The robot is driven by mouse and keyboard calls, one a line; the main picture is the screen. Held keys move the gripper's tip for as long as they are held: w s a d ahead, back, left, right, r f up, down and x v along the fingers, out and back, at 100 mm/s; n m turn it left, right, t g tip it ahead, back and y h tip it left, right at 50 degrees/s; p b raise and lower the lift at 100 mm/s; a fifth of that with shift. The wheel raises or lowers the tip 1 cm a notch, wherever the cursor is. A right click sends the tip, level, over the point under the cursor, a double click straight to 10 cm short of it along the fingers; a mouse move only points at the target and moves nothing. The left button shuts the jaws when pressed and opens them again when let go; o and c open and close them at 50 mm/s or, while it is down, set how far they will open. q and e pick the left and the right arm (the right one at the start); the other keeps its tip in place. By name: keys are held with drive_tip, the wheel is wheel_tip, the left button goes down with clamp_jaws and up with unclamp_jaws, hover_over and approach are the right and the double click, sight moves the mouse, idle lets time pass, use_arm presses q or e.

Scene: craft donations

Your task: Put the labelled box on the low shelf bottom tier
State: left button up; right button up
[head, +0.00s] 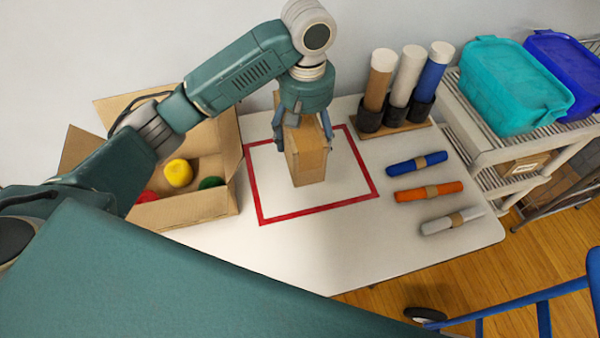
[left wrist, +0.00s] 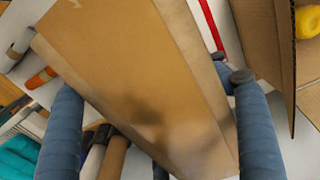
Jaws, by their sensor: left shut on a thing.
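My left gripper (head: 303,130) is shut on a tan cardboard box (head: 308,165), with a finger on either side of its top. The box is upright over the red-outlined area of the table; I cannot tell whether its base touches the table. In the left wrist view the box (left wrist: 140,75) fills the space between the blue fingers (left wrist: 155,115). No label shows on its visible faces. The low shelf (head: 485,158) is a pale rack at the right. A brown box with a white label (head: 527,163) sits below its top tier. My right gripper is not in view.
An open carton (head: 190,211) with yellow, red and green items stands left. A rack of tall rolls (head: 395,130) stands at the back right. Blue, orange and white rolls (head: 428,191) lie near the right edge. Teal (head: 515,85) and blue bins (head: 567,70) top the shelf.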

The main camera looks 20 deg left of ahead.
use_arm(q)
drive_tip(key=f+p, duration=0.1)
drive_tip(key=f, duration=1.3)
drive_tip(key=shift+s, duration=0.2)
wheel_tip(320, 180, down, 3)
drive_tip(key=shift+s+d+f, duration=0.1)
drive_tip(key=shift+f, duration=0.6)
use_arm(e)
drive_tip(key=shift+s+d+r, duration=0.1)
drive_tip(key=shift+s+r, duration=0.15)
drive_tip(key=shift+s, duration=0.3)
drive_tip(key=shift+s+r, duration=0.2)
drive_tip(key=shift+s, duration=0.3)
use_arm(q)
drive_tip(key=o, duration=1.6)
drive_tip(key=shift+f, duration=0.1)
drive_tip(key=shift+o, duration=0.2)
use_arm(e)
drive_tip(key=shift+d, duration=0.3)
